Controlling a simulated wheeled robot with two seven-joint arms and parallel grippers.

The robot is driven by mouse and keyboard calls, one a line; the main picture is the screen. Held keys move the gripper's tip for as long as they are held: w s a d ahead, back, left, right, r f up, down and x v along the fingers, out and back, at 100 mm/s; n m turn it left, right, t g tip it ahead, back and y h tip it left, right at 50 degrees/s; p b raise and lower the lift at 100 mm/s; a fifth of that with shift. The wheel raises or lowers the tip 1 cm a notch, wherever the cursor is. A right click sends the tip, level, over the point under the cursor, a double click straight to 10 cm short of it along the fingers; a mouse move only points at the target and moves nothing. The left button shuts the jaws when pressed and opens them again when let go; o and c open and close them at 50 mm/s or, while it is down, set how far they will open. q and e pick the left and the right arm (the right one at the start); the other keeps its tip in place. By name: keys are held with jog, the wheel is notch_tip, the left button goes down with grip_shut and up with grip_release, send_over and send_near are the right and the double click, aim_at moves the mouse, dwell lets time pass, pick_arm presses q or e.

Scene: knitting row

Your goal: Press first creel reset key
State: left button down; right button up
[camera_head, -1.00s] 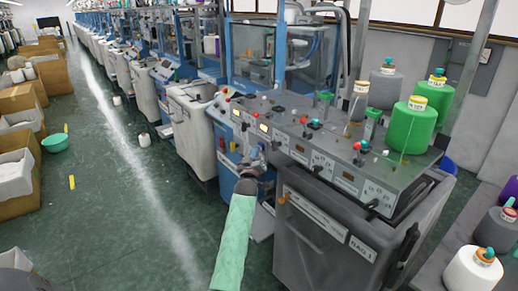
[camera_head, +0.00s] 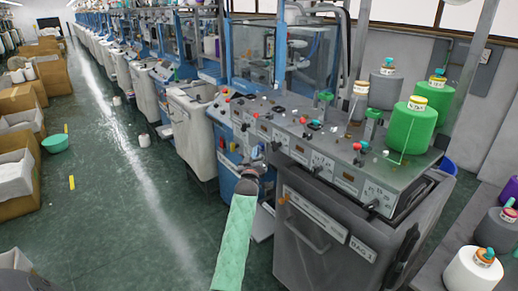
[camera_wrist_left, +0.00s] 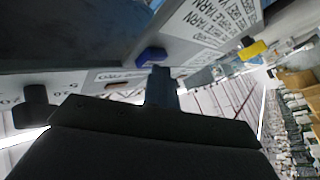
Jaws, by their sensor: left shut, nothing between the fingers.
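The grey creel panel (camera_head: 283,108) has several keys, knobs and labels along its front. My left gripper (camera_head: 257,164) is at the left part of that front edge, its arm in a green sleeve. In the left wrist view its closed fingertips (camera_wrist_left: 162,74) are empty and point at the panel underside. A blue key (camera_wrist_left: 150,56) is just beyond the tips; I cannot tell whether they touch. A black knob (camera_wrist_left: 35,104) is to the left and a yellow key (camera_wrist_left: 252,50) to the right. Which key is the reset key cannot be read. My right gripper is out of view.
A grey bin (camera_head: 312,238) marked BAG 1 stands below the panel. Green yarn cones (camera_head: 407,128) stand on its right end. A white bin (camera_head: 190,130) is to the left. The green floor aisle (camera_head: 120,210) is mostly clear.

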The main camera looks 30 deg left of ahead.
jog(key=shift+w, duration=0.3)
pick_arm(q)
jog(key=s+a+p, duration=0.1)
jog(key=s+a, duration=0.1)
jog(key=s, duration=0.3)
jog(key=shift+s+a+p, duration=0.15)
jog(key=shift+s+p, duration=0.2)
jog(key=shift+p, duration=0.05)
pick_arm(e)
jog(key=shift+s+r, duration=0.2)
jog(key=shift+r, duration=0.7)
